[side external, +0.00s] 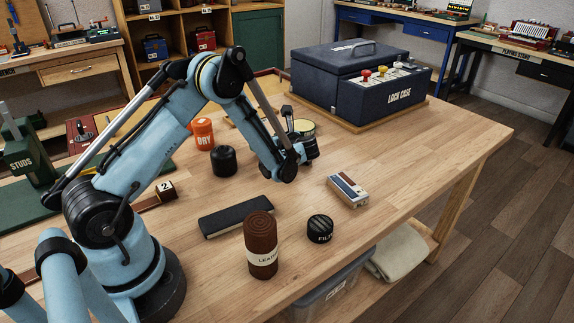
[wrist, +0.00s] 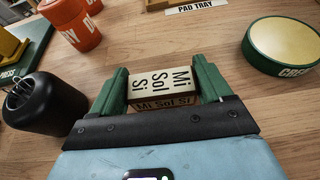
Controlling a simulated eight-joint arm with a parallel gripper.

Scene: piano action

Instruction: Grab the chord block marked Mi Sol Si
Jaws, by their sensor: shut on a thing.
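The chord block (wrist: 162,81) shows in the wrist view, with a cream top marked Mi Sol Si in black and the same words on its dark brown front face. It sits between the two green fingers of my gripper (wrist: 160,88), which is shut on it. Whether the block touches the table cannot be told. In the side view my gripper (side external: 304,150) is low over the table, just in front of the round green and cream tin. The block is hidden there behind my arm.
A green and cream tin (wrist: 285,46) stands right of my gripper. A black cup (wrist: 42,104) and orange pot (wrist: 72,20) stand left. The lock case (side external: 360,85) is behind.

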